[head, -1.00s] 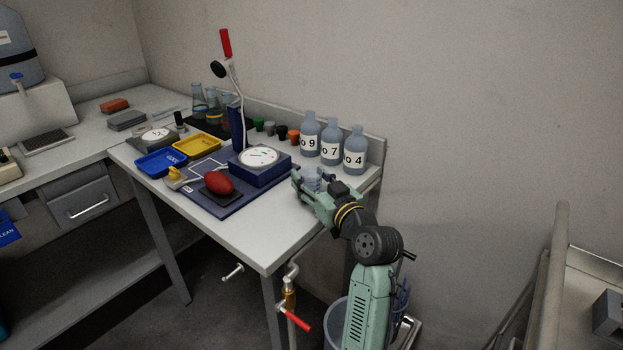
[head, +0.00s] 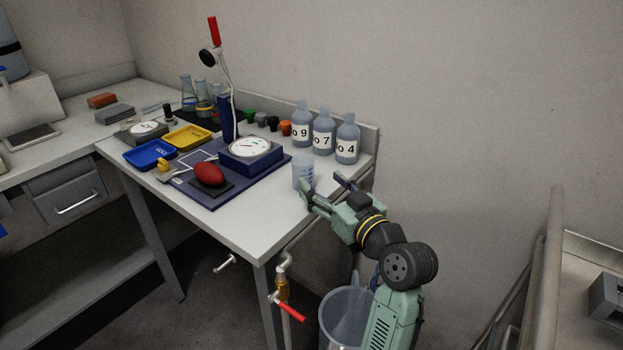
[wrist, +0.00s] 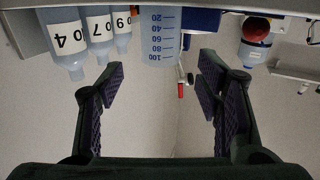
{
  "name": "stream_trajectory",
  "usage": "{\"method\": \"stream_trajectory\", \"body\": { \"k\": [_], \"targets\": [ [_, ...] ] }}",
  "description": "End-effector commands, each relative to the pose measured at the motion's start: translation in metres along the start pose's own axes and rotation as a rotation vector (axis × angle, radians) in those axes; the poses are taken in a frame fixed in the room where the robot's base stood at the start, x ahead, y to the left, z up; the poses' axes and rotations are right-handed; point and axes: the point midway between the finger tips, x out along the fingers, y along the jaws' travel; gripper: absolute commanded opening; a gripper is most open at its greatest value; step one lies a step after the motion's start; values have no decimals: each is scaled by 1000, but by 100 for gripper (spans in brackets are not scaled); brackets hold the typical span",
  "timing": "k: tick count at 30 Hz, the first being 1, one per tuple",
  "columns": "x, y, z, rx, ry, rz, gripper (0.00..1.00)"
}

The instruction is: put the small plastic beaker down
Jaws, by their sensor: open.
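The small plastic beaker (head: 303,173), clear with blue graduation marks, stands upright on the bench (head: 258,226) to the right of the blue dial scale. In the wrist view, which is upside down, the beaker (wrist: 160,40) shows beyond the fingertips, between the two jaws in the picture. My gripper (head: 325,188) is open and empty. It is just right of the beaker, near the bench's right edge, and its jaws (wrist: 155,85) look clear of the beaker.
Three labelled bottles (head: 324,135) stand behind the beaker along the back. The blue dial scale (head: 250,152) and a red oval object (head: 209,174) are to its left. A clear bin (head: 345,318) is below the bench. The bench's front corner is bare.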

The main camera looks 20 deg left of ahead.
Motion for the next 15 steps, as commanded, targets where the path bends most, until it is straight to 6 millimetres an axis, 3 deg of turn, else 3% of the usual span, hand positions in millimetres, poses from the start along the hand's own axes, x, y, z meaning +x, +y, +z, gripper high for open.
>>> {"method": "stream_trajectory", "body": {
  "k": [6,15],
  "targets": [
    [-28,0,1,0,0,1,59],
    [-32,0,0,1,-1,-1,59]
  ]
}}
